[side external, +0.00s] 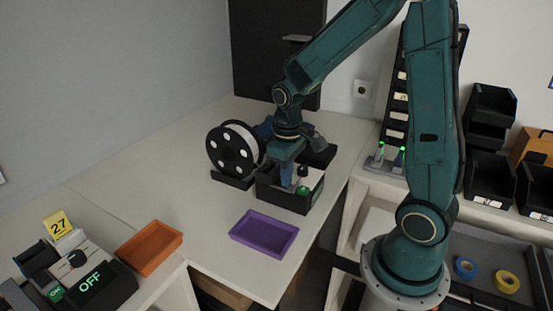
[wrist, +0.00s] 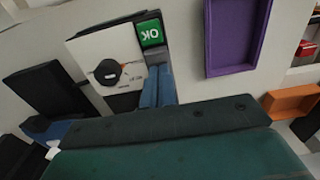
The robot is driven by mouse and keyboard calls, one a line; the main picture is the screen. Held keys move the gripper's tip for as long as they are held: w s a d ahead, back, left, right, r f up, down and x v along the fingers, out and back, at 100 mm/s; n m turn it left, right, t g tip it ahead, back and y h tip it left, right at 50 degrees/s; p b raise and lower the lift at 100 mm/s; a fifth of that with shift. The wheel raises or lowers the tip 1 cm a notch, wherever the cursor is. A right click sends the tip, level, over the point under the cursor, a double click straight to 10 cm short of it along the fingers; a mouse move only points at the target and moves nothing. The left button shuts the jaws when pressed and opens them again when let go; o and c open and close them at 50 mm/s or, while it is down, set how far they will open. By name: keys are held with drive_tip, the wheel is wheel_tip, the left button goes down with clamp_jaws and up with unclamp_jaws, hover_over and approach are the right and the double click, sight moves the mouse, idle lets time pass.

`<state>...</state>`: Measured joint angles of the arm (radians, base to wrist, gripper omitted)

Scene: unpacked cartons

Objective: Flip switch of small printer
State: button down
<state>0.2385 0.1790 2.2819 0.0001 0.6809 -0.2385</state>
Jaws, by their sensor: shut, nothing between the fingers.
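The small printer (side external: 288,199), as I take it, is a black box with a white top panel beside the filament spool. My gripper (side external: 286,183) is low over this printer. In the wrist view the blue fingers of my gripper (wrist: 158,72) are shut and empty, to the right of the knob and just below the OK label. I cannot tell whether they touch the panel.
A black-and-white spool (side external: 236,150) stands left of the printer. A purple tray (side external: 264,234) lies in front, with an orange tray (side external: 149,247) further left. Another device with an OFF display (side external: 92,285) and a yellow 27 tag (side external: 58,224) stands at bottom left.

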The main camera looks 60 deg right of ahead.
drive_tip(key=shift+r, duration=0.15)
wheel_tip(320, 180, up, 7)
idle(1.1)
idle(0.3)
drive_tip(key=s+a+r+t, duration=0.2)
drive_tip(key=s+a+r, duration=0.1)
drive_tip(key=s, duration=0.3)
drive_tip(key=s+a+r+t, duration=0.3)
drive_tip(key=s+a+r, duration=0.1)
drive_tip(key=s+r, duration=0.1)
drive_tip(key=shift+s+a+t, duration=0.2)
drive_tip(key=shift+s+t, duration=0.1)
drive_tip(key=shift+s, duration=0.5)
